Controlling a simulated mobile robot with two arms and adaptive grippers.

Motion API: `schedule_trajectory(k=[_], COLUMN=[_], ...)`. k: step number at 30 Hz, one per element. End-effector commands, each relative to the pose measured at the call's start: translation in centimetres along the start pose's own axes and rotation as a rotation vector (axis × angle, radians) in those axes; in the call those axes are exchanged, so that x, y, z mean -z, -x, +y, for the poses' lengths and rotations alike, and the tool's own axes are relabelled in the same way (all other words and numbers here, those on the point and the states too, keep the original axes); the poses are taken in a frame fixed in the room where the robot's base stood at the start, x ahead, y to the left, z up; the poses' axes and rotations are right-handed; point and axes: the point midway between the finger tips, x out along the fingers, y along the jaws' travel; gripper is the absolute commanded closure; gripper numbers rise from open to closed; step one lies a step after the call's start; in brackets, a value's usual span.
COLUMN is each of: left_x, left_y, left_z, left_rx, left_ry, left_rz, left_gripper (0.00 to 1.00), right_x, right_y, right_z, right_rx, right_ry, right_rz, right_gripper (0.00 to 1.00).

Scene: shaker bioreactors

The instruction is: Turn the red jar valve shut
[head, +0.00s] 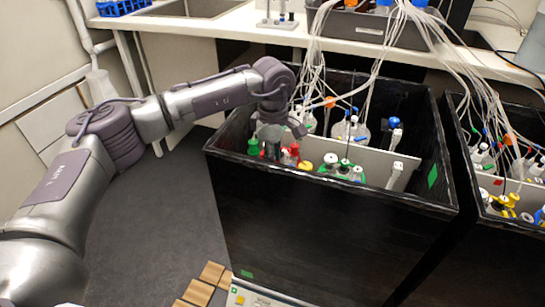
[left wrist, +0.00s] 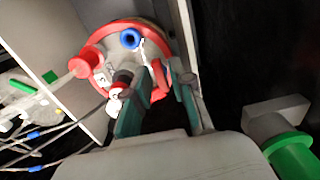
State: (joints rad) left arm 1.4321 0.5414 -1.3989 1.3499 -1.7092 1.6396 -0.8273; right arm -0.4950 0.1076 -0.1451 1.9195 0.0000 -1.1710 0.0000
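The red jar (left wrist: 125,45), with a red-ringed lid, a blue port and a red connector, is at the upper middle of the left wrist view. A red valve handle (left wrist: 158,82) stands between the two teal fingertips of my left gripper (left wrist: 160,75). The fingers are apart with the handle between them; I cannot tell whether they press on it. In the head view my left gripper (head: 271,135) reaches down over the front left corner of the black box, beside red jar parts (head: 291,154), and partly hides the jar. My right gripper is in neither view.
The black box (head: 330,230) has high walls around several tubed jars. A green-capped jar (head: 343,165) is to the right of my gripper. Many tubes (head: 390,45) hang above from the bench. A second box (head: 450,230) stands at right.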

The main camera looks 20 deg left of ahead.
Motion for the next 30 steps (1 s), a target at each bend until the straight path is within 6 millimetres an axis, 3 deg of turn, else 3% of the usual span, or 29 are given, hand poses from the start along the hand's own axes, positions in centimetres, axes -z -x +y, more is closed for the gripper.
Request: schedule_trajectory(k=[2, 19, 23, 30], left_x=[-0.02, 0.03, 0.05, 0.06], left_y=[0.00, -0.09, -0.11, -0.20], left_z=[-0.01, -0.02, -0.02, -0.04], left_rx=[0.000, 0.001, 0.001, 0.001], left_ry=[0.000, 0.042, 0.164, 0.524], left_rz=[0.000, 0.001, 0.002, 0.002], left_gripper=[0.59, 0.59, 0.59, 0.59], right_x=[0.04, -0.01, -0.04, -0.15], right_y=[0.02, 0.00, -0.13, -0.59], right_z=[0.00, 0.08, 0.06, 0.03], right_rx=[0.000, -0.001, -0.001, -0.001], right_ry=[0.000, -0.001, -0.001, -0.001], right_rz=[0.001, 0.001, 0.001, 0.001], right_gripper=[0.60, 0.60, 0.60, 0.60])
